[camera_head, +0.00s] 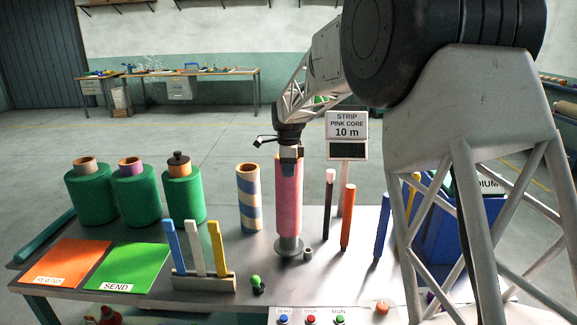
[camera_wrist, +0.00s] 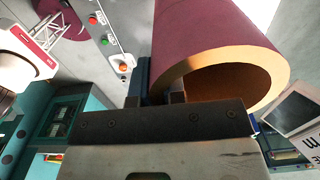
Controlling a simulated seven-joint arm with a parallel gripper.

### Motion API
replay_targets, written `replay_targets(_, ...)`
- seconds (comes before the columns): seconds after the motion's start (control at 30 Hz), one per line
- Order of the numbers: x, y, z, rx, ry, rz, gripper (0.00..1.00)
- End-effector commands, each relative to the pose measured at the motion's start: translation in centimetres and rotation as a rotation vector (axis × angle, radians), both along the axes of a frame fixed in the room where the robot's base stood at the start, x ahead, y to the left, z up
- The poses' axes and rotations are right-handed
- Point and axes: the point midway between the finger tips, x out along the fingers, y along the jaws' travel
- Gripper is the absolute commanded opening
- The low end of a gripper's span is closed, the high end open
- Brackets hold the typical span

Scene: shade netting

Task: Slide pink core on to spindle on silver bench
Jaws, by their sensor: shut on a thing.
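The pink core (camera_head: 289,195) stands upright over the silver bench (camera_head: 215,262). My gripper (camera_head: 290,155) is shut on the wall of its upper end. In the wrist view the core (camera_wrist: 205,35) shows its open end with a tan inside wall, and the gripper jaws (camera_wrist: 160,98) are at its rim. A round silver flange (camera_head: 289,246) on the bench shows directly below the core's lower end. The spindle shaft is not visible, and I cannot tell whether it is inside the core or whether the core touches the flange.
A blue-and-tan striped tube (camera_head: 249,198) stands close left of the core. Several green net rolls (camera_head: 183,195) stand farther left. A black-and-pink post (camera_head: 328,205) and an orange post (camera_head: 347,218) stand to the right. A sign (camera_head: 347,125) rises behind.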

Motion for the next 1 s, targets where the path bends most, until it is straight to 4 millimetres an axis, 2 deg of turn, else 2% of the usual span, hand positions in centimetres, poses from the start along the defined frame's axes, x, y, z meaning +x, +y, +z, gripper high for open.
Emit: replay_targets(1.0, 0.0, 0.0, -5.3, 0.000, -0.001, 0.000, 0.00)
